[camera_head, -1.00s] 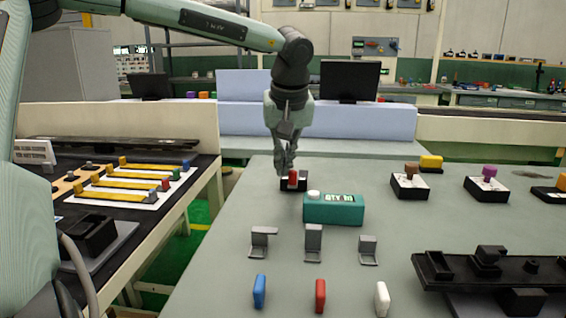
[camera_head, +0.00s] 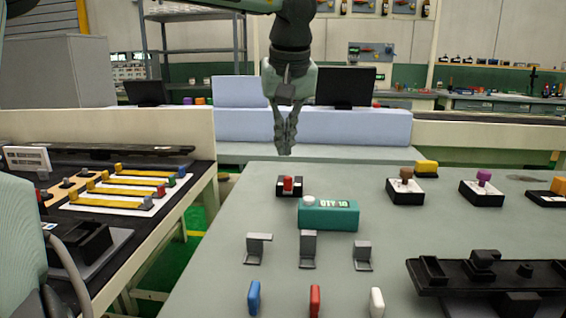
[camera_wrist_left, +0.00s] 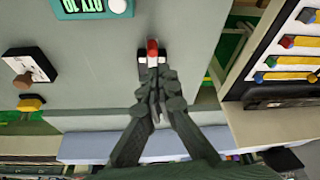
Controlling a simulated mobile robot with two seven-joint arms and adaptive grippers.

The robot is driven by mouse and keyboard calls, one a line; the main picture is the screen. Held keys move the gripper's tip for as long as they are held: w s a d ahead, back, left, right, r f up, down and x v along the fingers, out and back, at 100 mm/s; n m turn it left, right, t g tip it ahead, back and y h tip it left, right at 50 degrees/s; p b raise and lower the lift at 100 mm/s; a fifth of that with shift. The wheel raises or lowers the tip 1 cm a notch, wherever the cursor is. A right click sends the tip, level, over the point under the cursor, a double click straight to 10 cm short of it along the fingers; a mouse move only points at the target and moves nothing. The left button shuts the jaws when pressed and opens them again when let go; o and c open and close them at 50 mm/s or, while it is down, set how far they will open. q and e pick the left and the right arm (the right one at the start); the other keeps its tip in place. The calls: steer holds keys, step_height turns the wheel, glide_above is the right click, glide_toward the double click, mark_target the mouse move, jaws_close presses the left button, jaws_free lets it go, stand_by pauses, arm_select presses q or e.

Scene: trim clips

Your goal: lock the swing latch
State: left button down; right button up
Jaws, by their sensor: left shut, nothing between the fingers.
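A small black-and-white base with a red lever (camera_head: 288,185), which looks like the swing latch, sits near the far left part of the grey table (camera_head: 420,225). The red lever stands up from the base. In the left wrist view the red lever (camera_wrist_left: 152,46) shows just beyond my fingertips. My left gripper (camera_head: 285,149) is shut and empty, pointing down, above and slightly behind the latch, apart from it. It also fills the lower middle of the left wrist view (camera_wrist_left: 154,88). My right gripper is not in view.
A teal counter box (camera_head: 328,215) reading "QTY 10" stands close in front of the latch. Grey brackets (camera_head: 308,250) and blue, red and white pieces (camera_head: 315,300) are nearer. Bases with brown (camera_head: 405,186) and purple knobs (camera_head: 482,188) and a black fixture (camera_head: 490,272) are right.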

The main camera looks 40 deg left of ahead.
arm_select(q)
steer(key=v, duration=0.5)
steer(key=shift+s+a, duration=0.15)
steer(key=shift+a, duration=0.15)
